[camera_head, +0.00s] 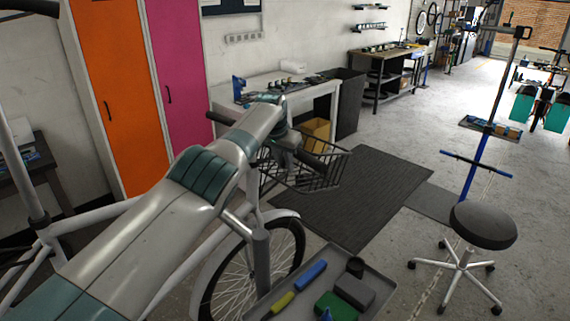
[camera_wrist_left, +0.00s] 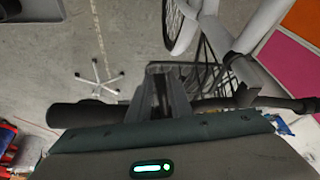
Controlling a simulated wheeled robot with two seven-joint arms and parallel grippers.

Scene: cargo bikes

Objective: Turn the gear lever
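The cargo bike's handlebar runs across the middle of the head view, with a black grip (camera_head: 313,160) on its near side and another grip (camera_head: 218,118) farther left. My left arm, white and teal, reaches in from the left, and its gripper (camera_head: 287,152) points down at the bar beside the nearer grip. In the left wrist view the fingers (camera_wrist_left: 163,92) are close to the bar, with the thick black grip (camera_wrist_left: 80,114) to their left. I cannot pick out the gear lever; it may be hidden by the gripper. Whether the fingers touch anything is unclear. My right gripper is out of view.
A wire basket (camera_head: 325,168) sits just beyond the handlebar. A grey tray (camera_head: 368,300) with tools is at the bottom. A black stool (camera_head: 484,225) and a blue work stand (camera_head: 480,160) stand at right.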

